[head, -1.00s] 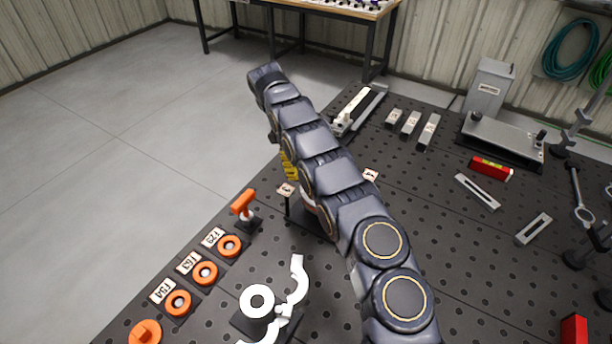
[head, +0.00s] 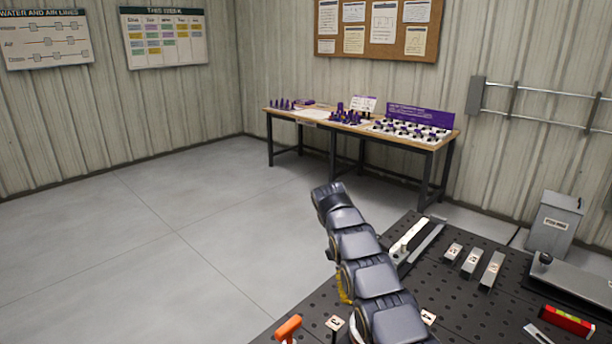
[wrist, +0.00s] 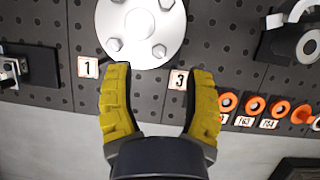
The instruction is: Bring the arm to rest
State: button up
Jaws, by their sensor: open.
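My gripper (wrist: 160,100) shows in the wrist view with its two yellow fingers spread apart and nothing between them. Beyond the fingertips is a round grey flange with bolts (wrist: 143,28) on the dark perforated table (wrist: 82,40). Small tags marked 1 (wrist: 87,67) and 3 (wrist: 178,80) lie near the flange's edge. In the head view my arm reaches up from the bottom over the table's left edge, and the gripper is mostly hidden behind it.
Orange rings (wrist: 255,105) sit beside the flange in the wrist view. A wooden bench (head: 275,112) stands behind; the floor at left is clear.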

jog(key=s+d+r+m, duration=0.3)
jog(key=s+r+m, duration=0.3)
jog(key=s+r, duration=0.95)
jog(key=s+a+f+m+y, duration=0.1)
jog(key=s+a+f, duration=0.1)
jog(key=s, duration=1)
jog(key=s+a+f+m+t+y, duration=0.1)
jog(key=s+a+f+m+y, duration=0.1)
jog(key=s, duration=1.1)
jog(key=shift+s+a+f+m+y, duration=0.15)
jog(key=shift+s+a+m+y, duration=0.15)
jog(key=shift+a, duration=0.6)
